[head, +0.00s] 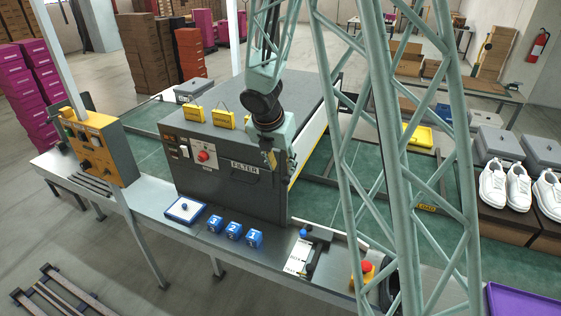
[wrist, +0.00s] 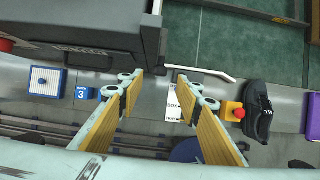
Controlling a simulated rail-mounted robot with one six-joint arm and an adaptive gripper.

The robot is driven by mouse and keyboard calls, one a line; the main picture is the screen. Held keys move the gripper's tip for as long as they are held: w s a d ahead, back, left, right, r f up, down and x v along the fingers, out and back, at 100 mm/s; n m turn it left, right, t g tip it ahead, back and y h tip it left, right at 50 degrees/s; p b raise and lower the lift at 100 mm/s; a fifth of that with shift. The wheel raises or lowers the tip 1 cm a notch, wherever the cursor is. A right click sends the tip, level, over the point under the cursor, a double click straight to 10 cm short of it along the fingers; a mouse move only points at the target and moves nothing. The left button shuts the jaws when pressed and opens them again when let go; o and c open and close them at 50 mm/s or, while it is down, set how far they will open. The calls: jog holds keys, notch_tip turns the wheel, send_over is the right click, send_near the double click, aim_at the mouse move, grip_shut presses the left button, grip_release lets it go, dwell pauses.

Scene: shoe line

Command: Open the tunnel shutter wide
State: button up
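The tunnel (head: 240,165) is a large dark grey box standing over the green belt, with a panel marked FILTER on its front. A pale panel with a yellow edge (head: 308,135) shows along its right side; I cannot tell whether this is the shutter or how far it is open. My gripper (head: 272,158) is at the tunnel's front right corner in the head view. In the wrist view my gripper (wrist: 160,88) has its two yellow-padded fingers wide apart with nothing held between them. The tunnel (wrist: 100,25) is at upper left there, beside the left finger.
A pale bar (wrist: 205,72) lies beyond the fingertips. A labelled card (head: 298,257), blue numbered blocks (head: 233,230), a white tray (head: 185,210) and a red button on a yellow base (head: 364,270) are on the bench. A dark shoe (wrist: 258,112) is at right. Green belt (wrist: 225,40) is clear.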

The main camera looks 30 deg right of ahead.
jog(key=shift+v, duration=1.3)
jog(key=s+a+r+m+b, duration=0.35)
jog(key=s+r+m, duration=0.3)
jog(key=s, duration=0.25)
jog(key=s+a+r+m+b, duration=0.3)
jog(key=s+r+m+b, duration=0.15)
jog(key=s+m, duration=0.4)
jog(key=s+a+m+y+b, duration=0.1)
jog(key=s+a+m+b, duration=0.1)
jog(key=s, duration=0.6)
jog(key=s+a+m+y+b, duration=0.1)
jog(key=s+a+m+b, duration=0.1)
jog(key=s+a+m, duration=0.3)
jog(key=s+a+f+m+t+y+b, duration=0.1)
jog(key=s+a+m+b, duration=0.1)
jog(key=s, duration=1)
jog(key=shift+s+a+m+b, duration=0.2)
jog(key=shift+a+m+b, duration=0.2)
jog(key=shift+a+m, duration=0.55)
